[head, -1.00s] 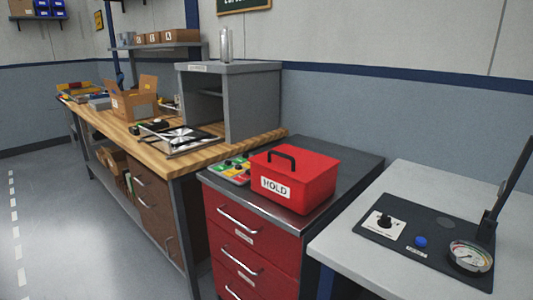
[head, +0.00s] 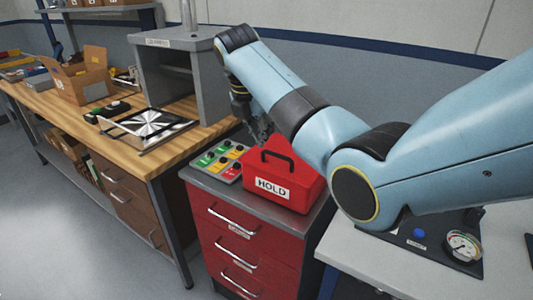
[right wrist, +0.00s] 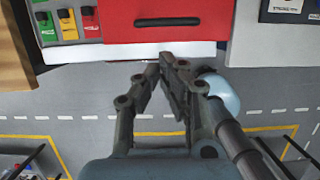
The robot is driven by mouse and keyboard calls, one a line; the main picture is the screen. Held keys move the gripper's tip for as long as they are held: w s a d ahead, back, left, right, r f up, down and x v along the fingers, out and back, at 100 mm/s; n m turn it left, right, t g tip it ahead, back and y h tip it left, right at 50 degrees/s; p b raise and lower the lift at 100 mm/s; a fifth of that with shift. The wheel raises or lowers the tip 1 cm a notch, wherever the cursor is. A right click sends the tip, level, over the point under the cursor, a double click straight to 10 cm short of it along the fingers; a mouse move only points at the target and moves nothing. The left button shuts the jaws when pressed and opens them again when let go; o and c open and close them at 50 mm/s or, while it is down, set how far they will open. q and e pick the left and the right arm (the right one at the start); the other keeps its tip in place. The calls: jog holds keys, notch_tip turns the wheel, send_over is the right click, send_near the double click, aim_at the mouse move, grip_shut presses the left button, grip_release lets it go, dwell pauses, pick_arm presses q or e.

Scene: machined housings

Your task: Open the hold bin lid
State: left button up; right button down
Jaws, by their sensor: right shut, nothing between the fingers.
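The red hold bin (head: 303,190) stands on the dark top of a red drawer cabinet, its lid closed with a black handle (head: 281,154) on top. A white HOLD label faces the front. In the right wrist view the red lid (right wrist: 125,24) and its dark handle (right wrist: 182,22) fill the top middle. My right gripper (head: 262,132) hangs by the lid's far left in the head view, shut and empty; its height above the lid is unclear. In the right wrist view its fingertips (right wrist: 166,62) point toward the bin, apart from the handle. My left gripper is not in view.
A grey open cabinet (head: 180,75) stands behind on the wooden bench (head: 165,155). A pale table with a gauge (head: 463,246) is at right, partly behind my right arm.

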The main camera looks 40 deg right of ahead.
aim_at(270, 168)
jog(key=x, duration=0.9)
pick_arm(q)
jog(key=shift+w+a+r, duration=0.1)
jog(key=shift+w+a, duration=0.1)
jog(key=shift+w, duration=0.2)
pick_arm(e)
jog(key=shift+d+f, duration=0.1)
jog(key=shift+f, duration=0.25)
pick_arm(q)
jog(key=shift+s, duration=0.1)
pick_arm(e)
jog(key=shift+w, duration=0.1)
